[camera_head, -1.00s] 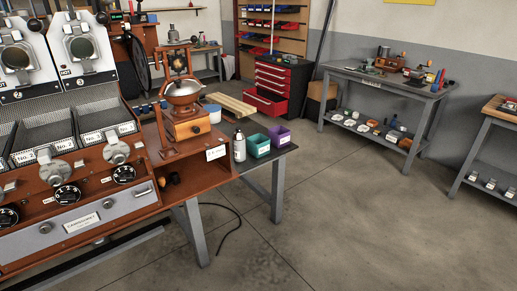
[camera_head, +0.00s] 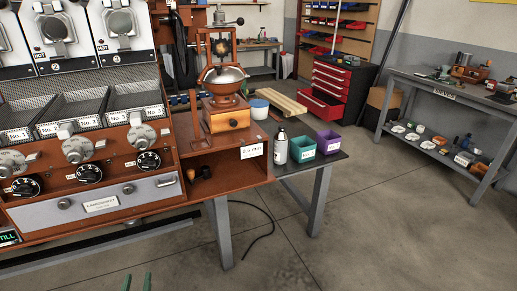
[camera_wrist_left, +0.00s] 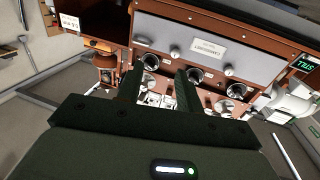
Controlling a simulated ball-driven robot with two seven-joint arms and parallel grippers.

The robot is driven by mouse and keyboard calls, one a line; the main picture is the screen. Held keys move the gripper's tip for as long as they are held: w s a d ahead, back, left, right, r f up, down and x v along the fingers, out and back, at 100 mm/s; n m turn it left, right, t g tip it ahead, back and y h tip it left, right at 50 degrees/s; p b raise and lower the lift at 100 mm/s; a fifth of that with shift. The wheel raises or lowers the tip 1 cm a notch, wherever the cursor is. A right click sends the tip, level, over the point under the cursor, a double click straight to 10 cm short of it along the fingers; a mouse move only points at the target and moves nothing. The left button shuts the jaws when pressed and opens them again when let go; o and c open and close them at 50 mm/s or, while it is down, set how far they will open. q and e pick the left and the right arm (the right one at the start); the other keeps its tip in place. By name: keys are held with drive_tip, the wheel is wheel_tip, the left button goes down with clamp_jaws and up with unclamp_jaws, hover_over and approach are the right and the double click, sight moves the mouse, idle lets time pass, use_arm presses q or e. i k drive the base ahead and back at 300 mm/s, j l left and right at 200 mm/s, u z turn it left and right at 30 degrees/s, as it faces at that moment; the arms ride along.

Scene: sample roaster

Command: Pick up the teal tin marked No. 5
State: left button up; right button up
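A teal open-topped tin (camera_head: 303,149) stands at the near edge of the dark side table, right of the roaster, with a white label too small to read. In the left wrist view, the left gripper (camera_wrist_left: 158,88) is open and empty, facing the roaster's front. The teal tin cannot be made out there. My right gripper is not in view.
Open floor (camera_head: 360,225) lies in front of the side table. A red drawer chest (camera_head: 337,88) stands behind.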

sight(302, 149)
drive_tip(key=i+l, duration=0.3)
drive_tip(key=i+l+u, duration=0.1)
drive_tip(key=i+l, duration=0.15)
drive_tip(key=l, duration=0.3)
drive_tip(key=i+l+u, duration=0.1)
drive_tip(key=i+l, duration=0.2)
drive_tip(key=l, duration=0.15)
drive_tip(key=i+l, duration=0.25)
drive_tip(key=l, duration=0.2)
drive_tip(key=i+l+u, duration=0.1)
drive_tip(key=i+l, duration=0.15)
drive_tip(key=l, duration=0.2)
drive_tip(key=i+l, duration=0.25)
drive_tip(key=l, duration=0.25)
drive_tip(key=i+l+u, duration=0.15)
drive_tip(key=l, duration=0.35)
drive_tip(key=i+l, duration=0.3)
drive_tip(key=l, duration=0.2)
